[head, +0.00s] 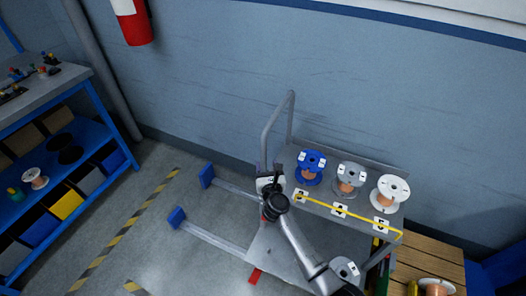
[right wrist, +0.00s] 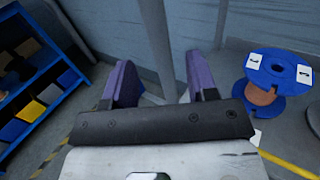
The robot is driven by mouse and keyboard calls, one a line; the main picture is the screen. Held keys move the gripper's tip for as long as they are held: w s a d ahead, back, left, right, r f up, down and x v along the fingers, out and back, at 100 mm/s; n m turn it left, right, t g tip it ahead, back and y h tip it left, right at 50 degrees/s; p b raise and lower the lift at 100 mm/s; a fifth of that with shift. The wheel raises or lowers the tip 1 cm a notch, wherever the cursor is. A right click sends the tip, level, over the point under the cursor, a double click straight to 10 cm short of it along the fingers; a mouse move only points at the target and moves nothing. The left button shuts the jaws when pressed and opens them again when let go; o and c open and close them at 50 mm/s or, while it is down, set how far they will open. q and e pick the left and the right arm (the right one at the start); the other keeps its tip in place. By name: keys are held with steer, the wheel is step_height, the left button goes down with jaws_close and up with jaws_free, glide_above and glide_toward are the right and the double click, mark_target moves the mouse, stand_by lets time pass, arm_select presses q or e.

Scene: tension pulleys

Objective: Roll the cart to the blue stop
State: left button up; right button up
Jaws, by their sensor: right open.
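The grey cart (head: 268,245) stands beside the wall, with an upright tubular handle (head: 267,135) at its left end. Two blue stop blocks (head: 206,175) (head: 177,217) sit at the left ends of floor rails, left of the cart and apart from it. My right gripper (head: 269,178) is at the cart's handle end. In the right wrist view its purple fingers (right wrist: 162,80) are spread, with a grey handle post (right wrist: 156,40) showing in the gap between them. I cannot tell whether they touch it. My left gripper is out of view.
The cart's top carries a blue spool (head: 311,164), a grey spool (head: 350,177) and a white spool (head: 391,190) behind a yellow rail (head: 345,214). A blue shelf bench (head: 100,118) stands at left. A wooden pallet (head: 430,262) lies at right. Floor between cart and stops is clear.

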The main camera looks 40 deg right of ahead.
mark_target(264, 155)
steer(key=b+x, duration=0.2)
steer(key=x, duration=0.5)
steer(key=shift+f, duration=0.1)
steer(key=shift+w+d+b, duration=0.3)
steer(key=shift+w+b, duration=0.1)
steer(key=shift+w, duration=0.4)
steer(key=shift+d, duration=0.1)
jaws_close()
